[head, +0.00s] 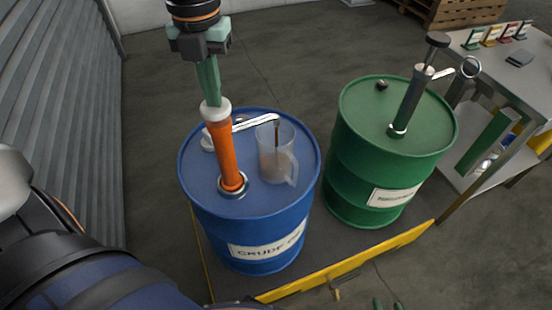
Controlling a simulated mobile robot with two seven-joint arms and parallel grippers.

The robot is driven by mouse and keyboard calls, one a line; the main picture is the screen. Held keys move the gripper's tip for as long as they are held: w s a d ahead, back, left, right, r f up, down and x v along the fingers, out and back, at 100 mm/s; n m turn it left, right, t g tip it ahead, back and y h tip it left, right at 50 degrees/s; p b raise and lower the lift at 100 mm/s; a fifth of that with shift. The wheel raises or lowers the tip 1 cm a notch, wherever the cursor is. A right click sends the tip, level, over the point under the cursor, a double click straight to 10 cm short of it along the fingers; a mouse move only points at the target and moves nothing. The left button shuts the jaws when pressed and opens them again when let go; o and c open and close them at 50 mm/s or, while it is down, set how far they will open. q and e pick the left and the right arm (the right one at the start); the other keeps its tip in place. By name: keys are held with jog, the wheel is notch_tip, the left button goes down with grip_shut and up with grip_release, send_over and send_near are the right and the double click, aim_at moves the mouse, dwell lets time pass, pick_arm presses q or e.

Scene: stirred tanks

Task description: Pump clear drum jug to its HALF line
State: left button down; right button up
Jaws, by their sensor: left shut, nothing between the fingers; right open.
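A clear jug (268,155) with a handle stands upright on top of the blue drum (250,215), whose label partly reads "CRUDE". Some brownish liquid shows low in the jug; its HALF line cannot be made out. An orange hand pump (226,150) rises from the drum beside the jug. Its silver spout (258,123) reaches over the jug, with a dark stream below its end. My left gripper (212,100) is shut, green fingers pointing down at the pump's pale top cap, with nothing between them. My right gripper (386,304) shows only as two separated fingertips at the bottom edge.
A green drum (380,150) with a dark pump (412,98) stands to the right. A yellow-edged platform rim (350,262) runs in front of the drums. A metal table (505,75) with small cards is at right, a wooden pallet (455,12) behind. A corrugated wall is at left.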

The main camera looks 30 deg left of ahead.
pick_arm(q)
jog(key=shift+f+b, duration=0.4)
jog(key=shift+f, duration=0.15)
jog(key=shift+r+p, duration=2.65)
jog(key=shift+r, duration=1.3)
